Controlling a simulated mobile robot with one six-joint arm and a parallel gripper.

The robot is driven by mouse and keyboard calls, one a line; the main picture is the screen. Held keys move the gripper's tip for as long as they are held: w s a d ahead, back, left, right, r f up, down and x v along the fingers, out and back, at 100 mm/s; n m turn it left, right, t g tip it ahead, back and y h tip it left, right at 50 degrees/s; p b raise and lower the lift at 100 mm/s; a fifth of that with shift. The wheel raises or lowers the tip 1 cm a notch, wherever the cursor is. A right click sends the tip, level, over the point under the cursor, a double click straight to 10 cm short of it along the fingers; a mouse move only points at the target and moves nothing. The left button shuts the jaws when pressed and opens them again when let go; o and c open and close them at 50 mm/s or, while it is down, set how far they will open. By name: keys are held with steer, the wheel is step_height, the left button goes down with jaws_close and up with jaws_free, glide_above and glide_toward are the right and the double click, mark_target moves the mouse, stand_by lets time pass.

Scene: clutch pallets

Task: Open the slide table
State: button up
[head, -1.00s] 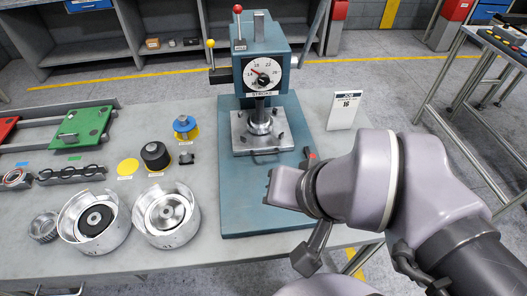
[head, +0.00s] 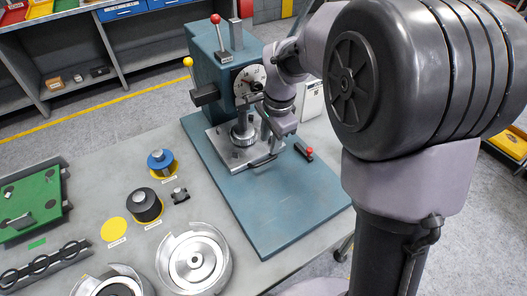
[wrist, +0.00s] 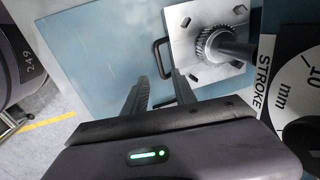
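The slide table is the bright metal plate (head: 222,152) on the blue-green base of the press, with a round metal part under the ram. It also shows in the wrist view (wrist: 182,42), with a toothed round part and dark clamps on it. Its dark U-shaped handle (wrist: 157,58) sticks out from the near edge; the handle (head: 263,161) is partly visible in the head view. My gripper (wrist: 156,84) is open, its two dark fingers pointing at the handle from a short distance.
The press (head: 215,65) stands behind the plate, with a red-knobbed lever (head: 219,32) and a dial. A small red-ended lever (head: 303,151) is right of the plate. Left are a black cylinder (head: 143,206), a blue-topped part (head: 160,160) and a metal housing (head: 194,260). The base's front is clear.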

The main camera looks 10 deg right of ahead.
mark_target(266, 161)
steer(key=f+b, duration=0.1)
steer(key=f, duration=0.1)
steer(key=w+f, duration=0.1)
steer(key=f, duration=0.2)
steer(key=f+b, duration=0.1)
steer(key=f, duration=0.2)
steer(key=shift+w+a+f+b, duration=0.2)
steer(key=shift+a+b, duration=0.1)
jaws_close()
stand_by(0.8)
